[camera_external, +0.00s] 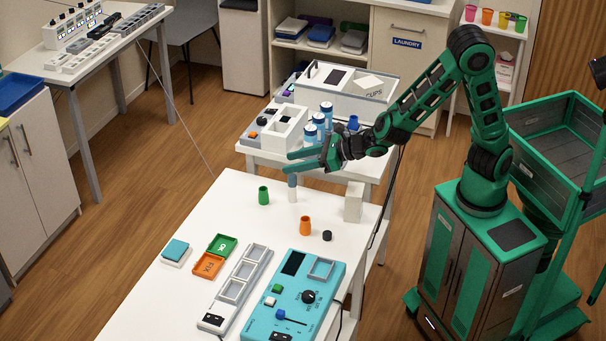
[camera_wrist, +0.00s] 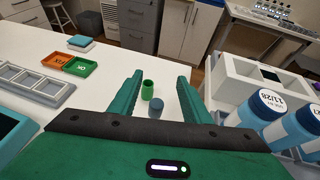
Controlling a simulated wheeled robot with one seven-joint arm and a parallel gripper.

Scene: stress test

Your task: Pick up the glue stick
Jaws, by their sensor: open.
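The glue stick appears to be the slim upright cylinder with a grey-blue top and pale body (camera_external: 292,189), standing on the white table near its back edge. In the wrist view its round grey-blue top (camera_wrist: 157,104) shows between my fingers, nearer than the green cup. My gripper (camera_external: 289,162) is open, with green fingers spread and nothing held. In the external view the lower finger overlaps the area just above the stick's top; contact cannot be told. In the wrist view the fingers (camera_wrist: 160,78) reach out on both sides of it.
A green cup (camera_external: 263,195) stands close left of the stick. A white block (camera_external: 353,202), an orange cup (camera_external: 305,226) and a black knob-like piece (camera_external: 327,236) stand right and in front. Blue-white bottles (camera_external: 319,124) and a white box (camera_external: 283,128) crowd the table behind.

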